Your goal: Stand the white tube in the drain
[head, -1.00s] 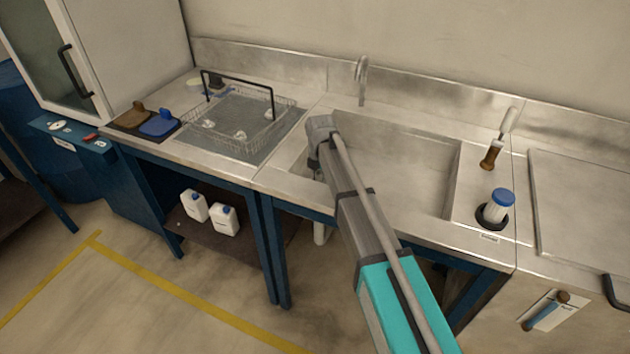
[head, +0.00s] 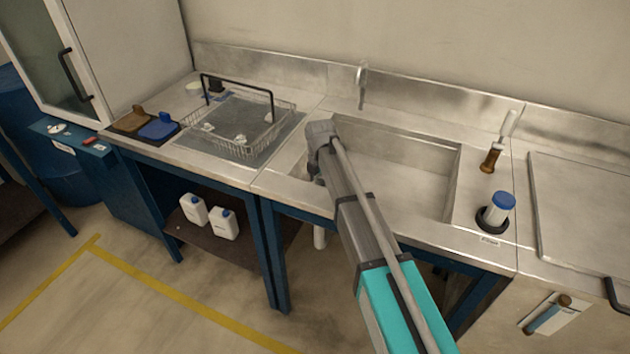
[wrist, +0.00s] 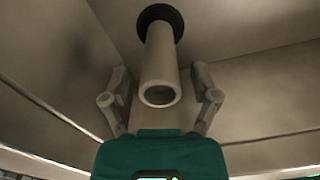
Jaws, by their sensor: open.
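In the wrist view the white tube (wrist: 160,68) stands with its far end at the round dark drain (wrist: 160,18) in the sink floor. Its open hollow end faces my camera. It looks about upright from the drain; how deep it sits cannot be told. My gripper (wrist: 160,80) is open, with one finger on each side of the tube and a visible gap on both sides. In the head view my gripper (head: 316,172) reaches into the left part of the sink (head: 420,185). The tube and drain are hidden there by my arm and the sink's front edge.
A faucet (head: 361,85) stands behind the sink. A blue-capped container (head: 497,208) and a brown-handled brush (head: 492,158) are at its right. A wire basket (head: 245,145) with a black handle is at its left. The right part of the sink is clear.

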